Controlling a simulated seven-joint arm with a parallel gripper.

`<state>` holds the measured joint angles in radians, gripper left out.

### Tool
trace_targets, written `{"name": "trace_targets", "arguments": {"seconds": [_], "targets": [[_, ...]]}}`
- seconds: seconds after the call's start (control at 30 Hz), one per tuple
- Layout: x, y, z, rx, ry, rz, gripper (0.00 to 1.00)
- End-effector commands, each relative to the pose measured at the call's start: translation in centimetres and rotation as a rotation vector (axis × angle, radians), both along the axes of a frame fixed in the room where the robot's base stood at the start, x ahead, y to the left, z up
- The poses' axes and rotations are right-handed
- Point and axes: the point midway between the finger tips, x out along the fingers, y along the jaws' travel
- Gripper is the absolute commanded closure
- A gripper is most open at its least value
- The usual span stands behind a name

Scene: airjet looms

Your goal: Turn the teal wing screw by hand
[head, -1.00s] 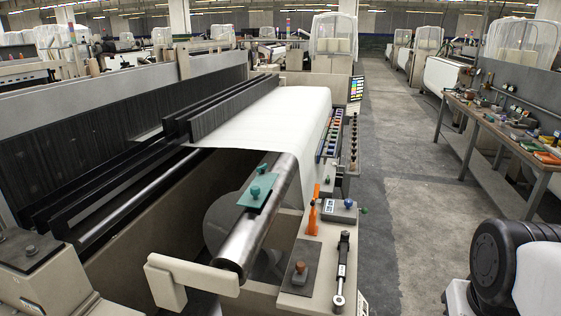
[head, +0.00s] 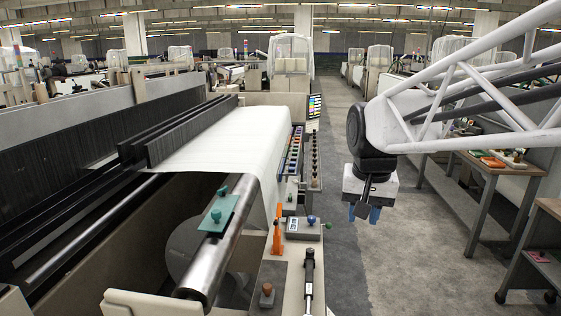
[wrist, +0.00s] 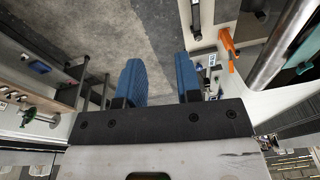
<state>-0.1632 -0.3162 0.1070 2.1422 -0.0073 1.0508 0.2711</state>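A teal plate (head: 218,222) lies on the shiny steel roller at the front of the loom. Two teal knobs stand on it, an upper one (head: 222,192) and a lower one (head: 216,215); their exact wing shapes are too small to tell. In the wrist view a teal piece (wrist: 305,68) shows at the right edge, partly cut off. My gripper (head: 363,212) hangs over the aisle, right of the loom and well apart from the plate. Its blue fingers (wrist: 160,75) point down, spread and empty.
The loom's side ledge holds an orange tool (head: 277,236), a grey box with a blue knob (head: 305,228), a brown knob on a dark plate (head: 267,290) and a black-handled tool (head: 309,280). A workbench (head: 490,172) stands at right. The aisle floor is clear.

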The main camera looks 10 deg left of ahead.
Motion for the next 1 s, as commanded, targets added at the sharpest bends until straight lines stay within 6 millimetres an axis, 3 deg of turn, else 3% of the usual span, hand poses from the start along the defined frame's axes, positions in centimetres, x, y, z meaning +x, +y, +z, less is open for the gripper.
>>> {"name": "trace_targets", "arguments": {"seconds": [0.1,0.5,1.0], "targets": [[3.2,2.0,0.7,0.004,0.013,-0.008,0.68],[12.7,9.6,2.2,0.012,0.052,-0.05,0.68],[23.0,21.3,1.3,0.013,0.1,-0.102,0.68]]}}
